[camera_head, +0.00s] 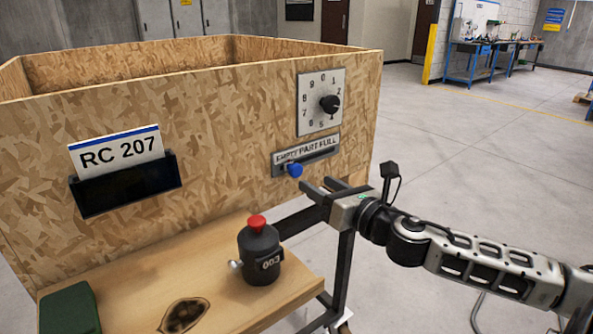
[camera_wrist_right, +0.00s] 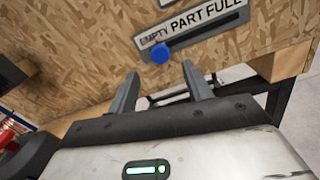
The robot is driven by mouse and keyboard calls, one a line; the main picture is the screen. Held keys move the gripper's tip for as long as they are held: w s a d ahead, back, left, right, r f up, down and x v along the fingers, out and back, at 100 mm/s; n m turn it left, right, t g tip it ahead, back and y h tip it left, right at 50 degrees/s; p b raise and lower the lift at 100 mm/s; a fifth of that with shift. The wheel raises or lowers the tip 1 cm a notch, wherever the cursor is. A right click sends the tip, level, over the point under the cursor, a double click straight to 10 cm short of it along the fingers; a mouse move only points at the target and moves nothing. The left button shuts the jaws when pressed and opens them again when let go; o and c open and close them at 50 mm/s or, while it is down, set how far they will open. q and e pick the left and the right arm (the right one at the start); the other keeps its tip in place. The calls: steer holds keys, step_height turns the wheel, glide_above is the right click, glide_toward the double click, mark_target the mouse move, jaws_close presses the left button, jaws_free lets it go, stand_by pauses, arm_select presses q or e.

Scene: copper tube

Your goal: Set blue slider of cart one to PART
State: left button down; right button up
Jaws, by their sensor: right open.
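The blue slider (camera_head: 294,170) is a round knob on a grey slot plate (camera_head: 322,152) on the wooden cart's front. The plate is labelled EMPTY, PART, FULL, and the knob sits at the left, under EMPTY. In the right wrist view the blue knob (camera_wrist_right: 161,53) shows beyond the fingers, nearly between their lines. My right gripper (camera_head: 318,184) is open and empty, just below and right of the knob, apart from it. Its two fingers (camera_wrist_right: 160,80) show in the right wrist view. My left gripper is not in view.
A numbered dial (camera_head: 329,104) is above the slider. A holder (camera_head: 126,186) with an RC 207 card (camera_head: 118,152) is at left. On the wooden shelf (camera_head: 225,293) stand a black canister with a red top (camera_head: 259,254) and a green box (camera_head: 70,310). The floor at right is clear.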

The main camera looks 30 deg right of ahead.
mark_target(298, 171)
steer(key=shift+w+a+p, duration=0.2)
steer(key=shift+w+p, duration=0.25)
steer(key=shift+w, duration=1.7)
steer(key=shift+w+a+p, duration=0.15)
steer(key=shift+w+p, duration=0.25)
steer(key=shift+w, duration=1.7)
